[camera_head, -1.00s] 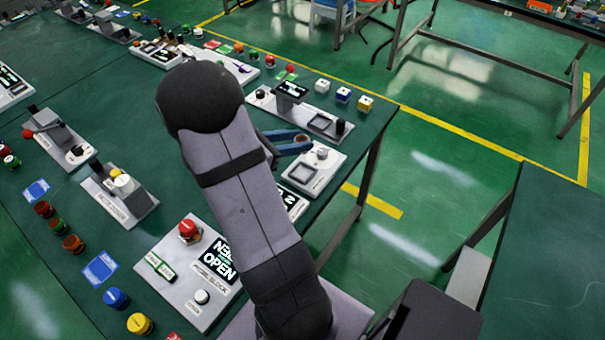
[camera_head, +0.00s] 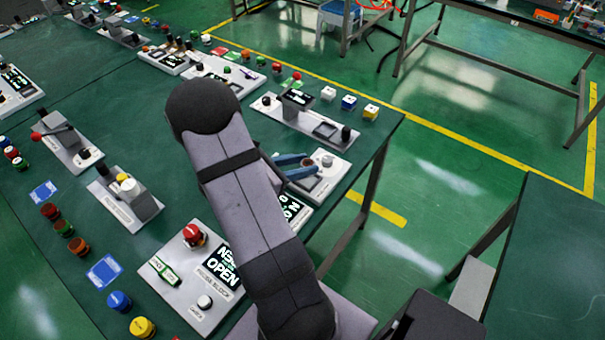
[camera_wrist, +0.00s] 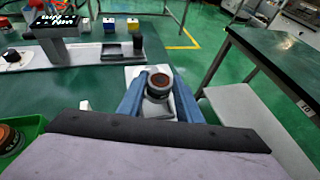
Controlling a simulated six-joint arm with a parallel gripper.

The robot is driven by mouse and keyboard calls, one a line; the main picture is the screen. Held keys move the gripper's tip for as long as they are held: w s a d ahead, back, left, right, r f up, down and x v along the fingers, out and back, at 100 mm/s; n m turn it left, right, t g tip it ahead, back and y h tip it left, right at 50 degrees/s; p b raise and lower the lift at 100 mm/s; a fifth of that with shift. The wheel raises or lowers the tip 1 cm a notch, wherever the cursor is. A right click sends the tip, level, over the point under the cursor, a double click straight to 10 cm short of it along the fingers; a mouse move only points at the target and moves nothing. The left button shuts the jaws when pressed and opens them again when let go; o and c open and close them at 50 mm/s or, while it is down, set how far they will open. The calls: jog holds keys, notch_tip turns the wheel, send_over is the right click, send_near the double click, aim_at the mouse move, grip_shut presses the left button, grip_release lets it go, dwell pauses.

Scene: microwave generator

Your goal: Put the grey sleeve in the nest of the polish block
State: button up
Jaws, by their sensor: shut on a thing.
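My gripper (camera_head: 300,167) has two blue fingers, which also show in the wrist view (camera_wrist: 160,92). They are shut on a short grey round piece with a reddish-brown top (camera_wrist: 159,84), which I take as the grey sleeve. In the head view the held piece (camera_head: 308,162) shows only as a small dark spot. The gripper is over a white plate with a round knob (camera_head: 327,160); the height cannot be told. The polish block (camera_head: 182,290) seems to be the white panel at lower front, with a red button, a green switch and a screen reading OPEN.
A panel with a screen on a stand (camera_head: 298,98) lies behind the gripper. Small cubes (camera_head: 349,103) stand near the table's far right edge.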

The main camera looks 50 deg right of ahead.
jog(key=shift+f, duration=2)
jog(key=shift+f, duration=0.1)
jog(key=shift+f, duration=0.1)
jog(key=o, duration=1.1)
jog(key=shift+a+r, duration=0.1)
jog(key=shift+r, duration=0.15)
jog(key=b+v, duration=0.2)
jog(key=v, duration=1)
